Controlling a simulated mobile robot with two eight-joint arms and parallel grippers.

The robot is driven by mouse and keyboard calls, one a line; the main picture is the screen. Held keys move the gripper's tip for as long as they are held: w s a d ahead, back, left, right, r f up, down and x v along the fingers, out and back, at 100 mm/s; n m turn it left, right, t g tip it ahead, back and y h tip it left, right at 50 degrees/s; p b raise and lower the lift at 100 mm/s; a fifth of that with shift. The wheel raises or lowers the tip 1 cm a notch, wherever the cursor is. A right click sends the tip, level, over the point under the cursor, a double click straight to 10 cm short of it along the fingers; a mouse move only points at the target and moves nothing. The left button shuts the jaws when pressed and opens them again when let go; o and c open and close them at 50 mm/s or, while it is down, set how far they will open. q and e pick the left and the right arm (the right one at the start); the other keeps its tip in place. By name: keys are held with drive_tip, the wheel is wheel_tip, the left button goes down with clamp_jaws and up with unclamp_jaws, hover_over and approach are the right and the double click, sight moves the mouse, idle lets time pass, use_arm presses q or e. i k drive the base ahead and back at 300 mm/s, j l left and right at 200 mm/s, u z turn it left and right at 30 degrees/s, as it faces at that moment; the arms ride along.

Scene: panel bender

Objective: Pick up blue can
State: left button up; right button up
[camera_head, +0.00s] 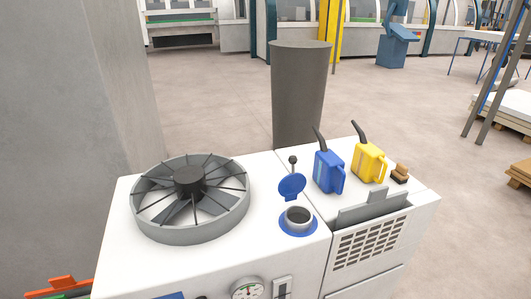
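A blue can (328,173) with a dark spout and a side handle stands upright on the white machine top (270,250). A yellow can (368,163) of the same shape stands just to its right. Neither of my grippers shows in the head view. Nothing touches the blue can from above, and its handle faces right.
A round fan (190,232) sits on the machine's left part. A filler opening with a raised blue cap (291,185) is left of the blue can. A small brown-and-black object (400,174) lies right of the yellow can. A dark cylinder (299,95) stands behind.

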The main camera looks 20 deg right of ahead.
sight(329, 171)
drive_tip(key=z, duration=1.25)
